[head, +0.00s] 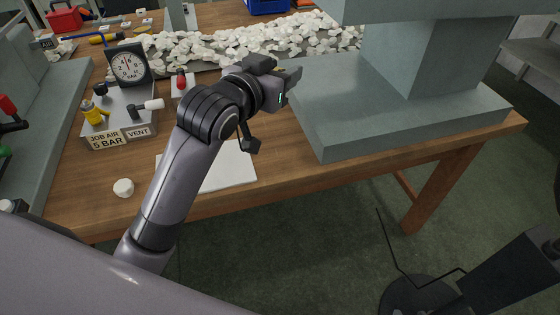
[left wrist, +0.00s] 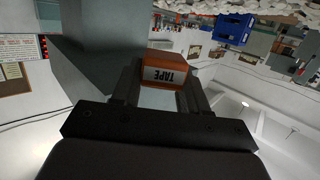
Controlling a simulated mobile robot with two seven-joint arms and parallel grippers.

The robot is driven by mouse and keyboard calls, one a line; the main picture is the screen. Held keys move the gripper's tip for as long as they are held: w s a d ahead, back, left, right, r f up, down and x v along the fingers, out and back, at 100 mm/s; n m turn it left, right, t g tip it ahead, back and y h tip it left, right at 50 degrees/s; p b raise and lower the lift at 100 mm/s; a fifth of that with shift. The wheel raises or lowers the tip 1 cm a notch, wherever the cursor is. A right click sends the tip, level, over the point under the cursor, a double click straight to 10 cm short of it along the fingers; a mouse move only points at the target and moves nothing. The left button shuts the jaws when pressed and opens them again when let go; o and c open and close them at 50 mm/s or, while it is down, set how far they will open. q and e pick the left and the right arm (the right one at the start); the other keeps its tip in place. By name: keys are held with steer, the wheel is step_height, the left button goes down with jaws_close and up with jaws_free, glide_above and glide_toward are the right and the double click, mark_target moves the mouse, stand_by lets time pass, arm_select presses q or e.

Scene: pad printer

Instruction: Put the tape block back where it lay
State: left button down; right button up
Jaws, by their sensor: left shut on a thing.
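My left gripper (head: 290,82) is held above the bench, in front of the left side of the big grey-green machine. In the left wrist view its two fingers (left wrist: 162,92) are shut on the tape block (left wrist: 168,58). The block is orange-brown with a pale label reading TAPE, upside down in that view. It sits between the fingers. In the head view I cannot make out the block; the gripper and wrist hide it. My right gripper is not in view.
The wooden bench (head: 90,205) carries a white sheet (head: 232,168), a white lump (head: 123,187), a gauge (head: 128,66) on a grey valve box and a heap of white pieces (head: 205,45). The machine base (head: 345,125) fills the right. A blue bin (head: 266,5) stands behind.

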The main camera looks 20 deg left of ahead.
arm_select(q)
steer(key=b, duration=0.3)
glide_above(280, 160)
step_height(280, 160, down, 15)
steer(key=shift+f, duration=0.1)
steer(key=shift+f+b, duration=0.7)
steer(key=shift+f, duration=1.6)
steer(key=c, duration=0.6)
jaws_free()
steer(key=shift+f, duration=0.15)
steer(key=v, duration=0.6)
steer(key=p+v, duration=0.1)
steer(key=v, duration=0.5)
steer(key=shift+r, duration=0.25)
